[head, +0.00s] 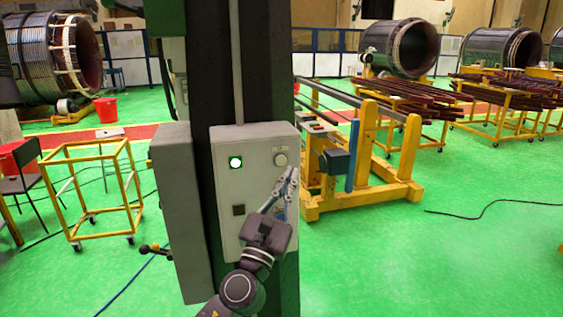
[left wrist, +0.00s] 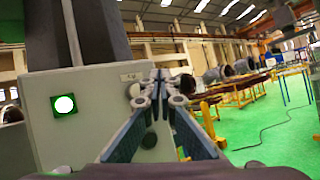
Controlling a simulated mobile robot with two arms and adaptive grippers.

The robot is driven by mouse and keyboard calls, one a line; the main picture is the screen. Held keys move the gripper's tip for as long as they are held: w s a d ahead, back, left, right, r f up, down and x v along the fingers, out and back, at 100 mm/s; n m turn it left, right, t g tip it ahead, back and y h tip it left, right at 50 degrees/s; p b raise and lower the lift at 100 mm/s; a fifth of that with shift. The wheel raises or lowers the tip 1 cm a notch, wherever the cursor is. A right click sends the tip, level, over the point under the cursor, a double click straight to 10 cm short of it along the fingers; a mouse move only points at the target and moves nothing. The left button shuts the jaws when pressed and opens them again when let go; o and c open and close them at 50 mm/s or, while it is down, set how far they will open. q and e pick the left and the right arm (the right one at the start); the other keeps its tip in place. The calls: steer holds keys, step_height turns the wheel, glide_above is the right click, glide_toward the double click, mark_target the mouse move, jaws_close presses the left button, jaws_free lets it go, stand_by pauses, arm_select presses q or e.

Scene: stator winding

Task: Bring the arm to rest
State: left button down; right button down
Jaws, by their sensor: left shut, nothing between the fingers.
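My left gripper (head: 291,172) is shut and empty in front of the grey control box (head: 255,192) on the dark column. In the left wrist view the closed fingers (left wrist: 160,82) point ahead at the box's right part and partly cover that area. A green light (head: 235,162) glows on the box, and it also shows in the left wrist view (left wrist: 64,104). My right gripper is not in view.
The dark column (head: 265,60) stands close ahead. A yellow wheeled frame (head: 90,190) and a chair (head: 22,178) are at left. A yellow stand (head: 375,190) is at right. A black cable (head: 480,212) lies on the green floor, which is mostly free at right.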

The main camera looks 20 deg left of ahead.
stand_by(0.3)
arm_select(q)
steer(key=w+a+f+n+g+y+b, duration=0.1)
steer(key=a+f+n+g, duration=0.3)
steer(key=f, duration=1.2)
steer(key=w+f+n+g+y, duration=0.1)
steer(key=f+n+g, duration=0.35)
steer(key=f, duration=1.15)
steer(key=s+a+f+n+g, duration=0.15)
steer(key=s+f+n, duration=0.35)
steer(key=f, duration=0.7)
steer(key=s+a+f+n+g, duration=0.15)
steer(key=s+f+n, duration=0.35)
steer(key=f, duration=0.7)
steer(key=s+f+n+g+b, duration=0.2)
steer(key=s+f+n+g, duration=0.55)
steer(key=s+f, duration=1.45)
steer(key=s+d+f+n+g, duration=0.1)
steer(key=s+f+n, duration=0.2)
steer(key=s, duration=0.6)
steer(key=s+d+f+n+g, duration=0.1)
steer(key=s+f+n, duration=0.2)
steer(key=s, duration=0.6)
steer(key=s+f+n+g, duration=0.1)
steer(key=s+n, duration=0.4)
steer(key=s, duration=0.5)
steer(key=shift+d+f+g, duration=0.3)
steer(key=shift+d+f, duration=0.1)
steer(key=shift+f, duration=0.5)
